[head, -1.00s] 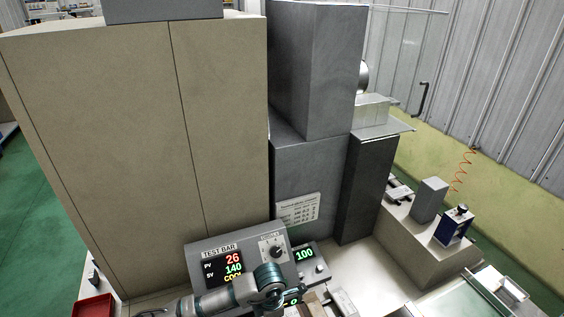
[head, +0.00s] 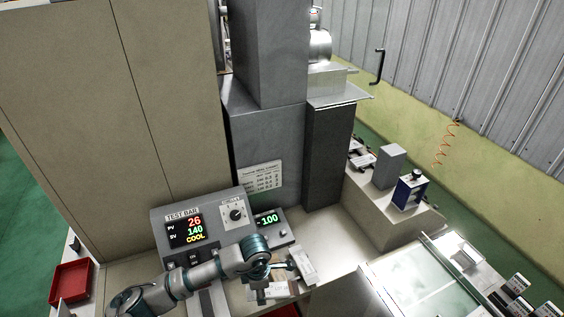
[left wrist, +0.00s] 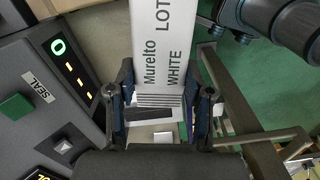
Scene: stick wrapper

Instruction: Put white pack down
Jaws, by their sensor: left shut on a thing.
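The white pack (left wrist: 160,40), printed with "Murelto", "LOT" and "WHITE", sits between the two fingers of my left gripper (left wrist: 163,105) in the left wrist view. The gripper is shut on it, and its near end shows dark stripes. In the head view my left gripper (head: 288,266) reaches right, past the front of the control panel, with the white pack (head: 304,267) at its fingertips. I cannot tell whether the pack touches the surface below. My right gripper is not in view.
The "TEST BAR" control panel (head: 190,230) stands beside my left arm. A whitish block (head: 275,291) lies just below the gripper. A red tray (head: 71,283) is at the far left. Bare pale bench (head: 335,240) lies beyond the pack, and a glass-topped unit (head: 425,285) stands to the right.

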